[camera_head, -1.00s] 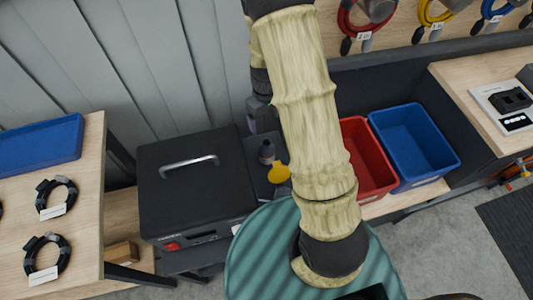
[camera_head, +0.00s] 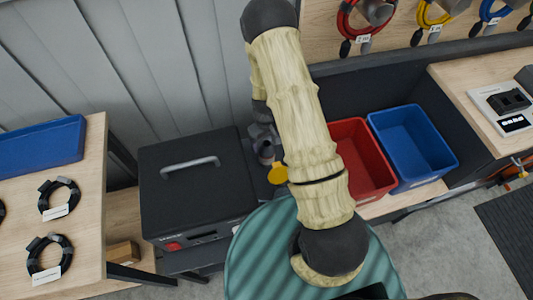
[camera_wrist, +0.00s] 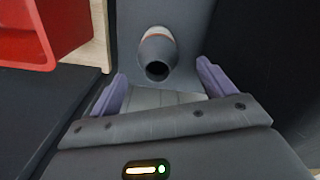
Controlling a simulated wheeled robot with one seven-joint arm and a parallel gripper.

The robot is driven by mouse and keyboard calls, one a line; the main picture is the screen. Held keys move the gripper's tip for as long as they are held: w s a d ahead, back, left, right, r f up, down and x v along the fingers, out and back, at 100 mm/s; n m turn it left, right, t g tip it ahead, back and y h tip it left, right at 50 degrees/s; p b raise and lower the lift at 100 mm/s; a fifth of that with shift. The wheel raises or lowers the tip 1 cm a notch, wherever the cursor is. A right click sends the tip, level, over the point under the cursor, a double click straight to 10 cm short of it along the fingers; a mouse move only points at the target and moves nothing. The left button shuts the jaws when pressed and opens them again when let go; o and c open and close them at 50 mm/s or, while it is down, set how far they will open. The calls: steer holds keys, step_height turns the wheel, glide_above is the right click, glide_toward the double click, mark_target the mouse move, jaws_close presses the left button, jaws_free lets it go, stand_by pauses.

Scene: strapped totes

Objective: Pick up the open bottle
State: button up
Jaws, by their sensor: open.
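The open bottle (camera_wrist: 158,50) shows in the wrist view as a grey bottle with a pale band and a dark open mouth facing the camera. It stands just beyond and between the two purple fingers of my gripper (camera_wrist: 162,85), which is open and empty. My fingertips cannot be made out in the head view.
A black box with a handle (camera_head: 190,190) stands left of the bottle. A red bin (camera_head: 375,185) and a blue bin (camera_head: 440,160) stand to the right. The red bin's wall (camera_wrist: 25,35) is close at the wrist view's upper left.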

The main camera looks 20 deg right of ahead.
mark_target(267, 153)
steer(key=shift+f, duration=0.1)
step_height(267, 153, down, 5)
steer(key=shift+d+f+p, duration=0.1)
steer(key=shift+d+p, duration=0.05)
steer(key=shift+p, duration=0.5)
steer(key=shift+c, duration=0.2)
steer(key=c, duration=1.5)
